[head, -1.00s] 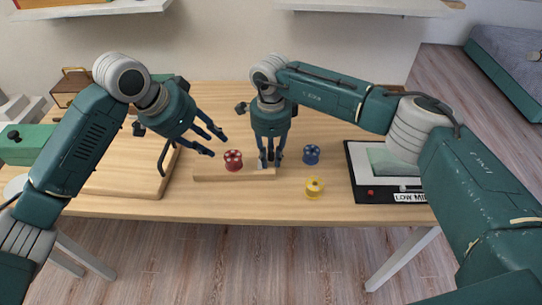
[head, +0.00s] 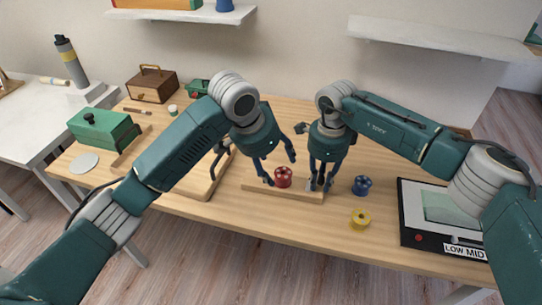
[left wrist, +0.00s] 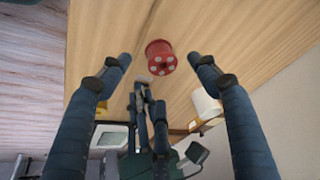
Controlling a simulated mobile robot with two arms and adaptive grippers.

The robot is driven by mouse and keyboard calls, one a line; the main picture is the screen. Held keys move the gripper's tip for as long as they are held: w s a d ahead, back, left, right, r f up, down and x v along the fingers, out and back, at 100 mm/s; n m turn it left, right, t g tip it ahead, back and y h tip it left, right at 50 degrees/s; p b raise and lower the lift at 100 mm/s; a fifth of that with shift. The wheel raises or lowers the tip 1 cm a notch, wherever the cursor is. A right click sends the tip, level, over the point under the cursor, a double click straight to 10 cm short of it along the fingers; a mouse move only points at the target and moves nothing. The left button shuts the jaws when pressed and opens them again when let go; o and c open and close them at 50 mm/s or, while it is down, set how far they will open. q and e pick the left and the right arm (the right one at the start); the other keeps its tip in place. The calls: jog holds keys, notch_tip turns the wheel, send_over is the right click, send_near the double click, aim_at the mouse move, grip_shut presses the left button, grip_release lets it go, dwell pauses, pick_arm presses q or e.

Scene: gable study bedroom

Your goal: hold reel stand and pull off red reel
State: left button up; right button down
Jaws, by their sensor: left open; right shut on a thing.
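The reel stand (head: 262,187) is a low wooden bar on the desk, with the red reel (head: 283,177) upright on it. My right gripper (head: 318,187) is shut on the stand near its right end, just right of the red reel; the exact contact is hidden. My left gripper (head: 279,169) is open and empty, its fingers pointing down close to the red reel. In the left wrist view the red reel (left wrist: 161,58) lies ahead between the two open fingertips, with gaps on both sides. My right gripper (left wrist: 145,95) shows below it there.
A blue reel (head: 362,185) and a yellow reel (head: 360,218) stand loose to the right. A black-framed panel (head: 418,235) lies at the desk's right. A wooden board (head: 206,188) and a green box (head: 105,129) are to the left. The desk's front edge is close.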

aim_at(281, 175)
pick_arm(q)
jog(key=x, duration=0.7)
jog(key=shift+w+d+f, duration=0.1)
jog(key=shift+d+f, duration=0.05)
jog(key=shift+f, duration=0.15)
jog(key=c, duration=1.1)
jog(key=shift+r, duration=2.3)
jog(key=shift+c, duration=0.2)
pick_arm(e)
jog(key=c, duration=1.5)
grip_release()
jog(key=shift+o, duration=0.2)
notch_tip(281, 175, up, 12)
